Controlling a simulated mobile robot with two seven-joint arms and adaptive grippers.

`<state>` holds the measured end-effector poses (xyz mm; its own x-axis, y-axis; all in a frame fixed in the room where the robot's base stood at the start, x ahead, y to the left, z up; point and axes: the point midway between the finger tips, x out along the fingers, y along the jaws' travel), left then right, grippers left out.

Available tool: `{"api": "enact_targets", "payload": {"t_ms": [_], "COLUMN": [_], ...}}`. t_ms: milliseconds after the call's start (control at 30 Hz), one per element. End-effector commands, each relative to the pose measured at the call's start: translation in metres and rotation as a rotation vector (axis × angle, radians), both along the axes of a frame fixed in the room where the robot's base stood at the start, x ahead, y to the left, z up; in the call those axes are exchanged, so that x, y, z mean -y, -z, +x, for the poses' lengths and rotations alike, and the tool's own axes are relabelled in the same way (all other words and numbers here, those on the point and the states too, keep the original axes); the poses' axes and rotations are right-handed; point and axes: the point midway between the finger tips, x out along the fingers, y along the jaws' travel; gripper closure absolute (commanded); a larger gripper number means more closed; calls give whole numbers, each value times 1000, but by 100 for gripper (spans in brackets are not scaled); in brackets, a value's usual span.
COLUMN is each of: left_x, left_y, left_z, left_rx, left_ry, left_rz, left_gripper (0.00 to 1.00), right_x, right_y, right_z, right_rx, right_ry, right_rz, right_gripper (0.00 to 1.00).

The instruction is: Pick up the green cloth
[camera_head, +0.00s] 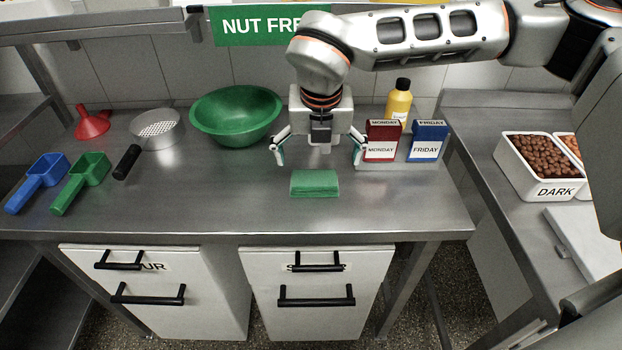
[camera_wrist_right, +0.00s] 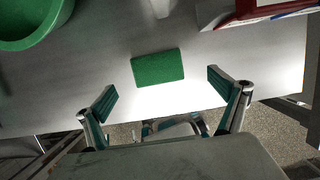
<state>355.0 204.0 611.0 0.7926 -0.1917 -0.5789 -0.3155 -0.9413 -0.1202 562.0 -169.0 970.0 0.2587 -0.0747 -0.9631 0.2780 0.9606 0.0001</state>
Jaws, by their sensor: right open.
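The green cloth (camera_head: 315,183) lies folded flat, as a small rectangle, on the steel counter near its front edge. It also shows in the right wrist view (camera_wrist_right: 158,68), beyond and between the fingertips. My right gripper (camera_head: 318,157) is open and empty, above the counter and a little behind the cloth in the head view. Its two fingers spread wide in the right wrist view (camera_wrist_right: 160,88), apart from the cloth. My left gripper is in neither view.
A green bowl (camera_head: 236,116) stands behind left of the cloth. Red (camera_head: 381,141) and blue (camera_head: 428,141) labelled boxes and a yellow bottle (camera_head: 399,103) stand to the right. Scoops (camera_head: 82,182), a sieve (camera_head: 157,130) and a red funnel (camera_head: 92,124) are at left. Counter around the cloth is clear.

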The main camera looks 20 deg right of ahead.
Motion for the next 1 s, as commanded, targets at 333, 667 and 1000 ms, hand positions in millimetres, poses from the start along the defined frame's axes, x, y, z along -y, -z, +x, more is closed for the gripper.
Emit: {"api": "enact_targets", "payload": {"t_ms": [333, 667, 1000], "left_x": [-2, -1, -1], "left_y": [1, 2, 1], "left_z": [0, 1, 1], "left_rx": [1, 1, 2], "left_ry": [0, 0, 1], "left_rz": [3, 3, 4], "left_gripper": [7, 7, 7], "right_x": [0, -3, -2], "right_y": [29, 72, 74], "right_z": [7, 16, 17], "right_rx": [-1, -3, -2], "right_ry": [1, -1, -1], "right_rz": [-2, 0, 1], "right_gripper": [4, 4, 25]}}
